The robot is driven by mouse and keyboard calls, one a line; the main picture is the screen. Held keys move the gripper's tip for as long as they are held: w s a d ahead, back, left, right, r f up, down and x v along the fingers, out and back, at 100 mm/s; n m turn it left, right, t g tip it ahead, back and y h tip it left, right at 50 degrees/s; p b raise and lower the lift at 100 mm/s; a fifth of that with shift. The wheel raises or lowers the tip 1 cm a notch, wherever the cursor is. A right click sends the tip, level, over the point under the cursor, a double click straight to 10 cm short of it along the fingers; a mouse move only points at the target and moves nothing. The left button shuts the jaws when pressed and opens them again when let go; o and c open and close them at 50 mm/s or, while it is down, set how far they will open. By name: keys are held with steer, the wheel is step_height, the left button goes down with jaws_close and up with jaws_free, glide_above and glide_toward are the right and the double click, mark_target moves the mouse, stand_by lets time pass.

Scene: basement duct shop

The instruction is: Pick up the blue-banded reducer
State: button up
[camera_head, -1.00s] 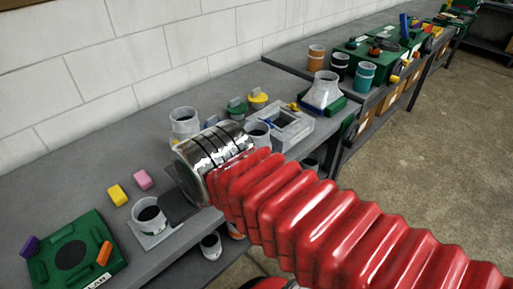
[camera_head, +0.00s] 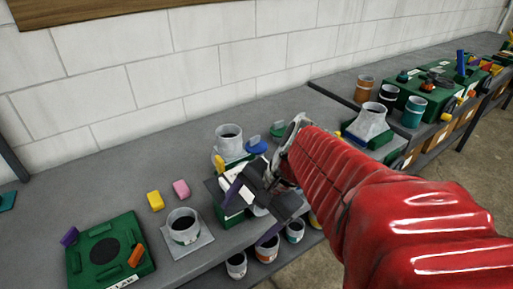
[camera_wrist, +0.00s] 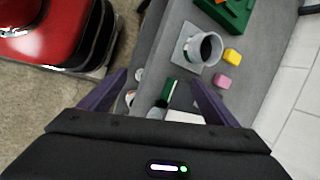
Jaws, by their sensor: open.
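I cannot make out a clear blue band on any reducer. Grey round fittings stand on the bench: one on a square plate (camera_head: 183,229) and a taller one (camera_head: 229,141) farther back. In the wrist view, my gripper (camera_wrist: 155,95) is open, with part of a grey cup (camera_wrist: 155,113) and a green piece (camera_wrist: 170,88) between the fingers.
A green fixture (camera_head: 105,250) with purple and orange tabs lies at the left. Yellow (camera_head: 155,201) and pink (camera_head: 181,189) blocks lie nearby. A blue-handled piece (camera_head: 257,147) and a tapered grey fitting (camera_head: 370,120) are behind and right of my gripper.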

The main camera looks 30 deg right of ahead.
steer(key=d+r+m+t+h, duration=0.2)
steer(key=d+m+t, duration=0.8)
steer(key=d+m, duration=1)
steer(key=d, duration=0.7)
steer(key=shift+x, duration=4.3)
steer(key=shift+d+f, duration=0.1)
steer(key=shift+f, duration=0.05)
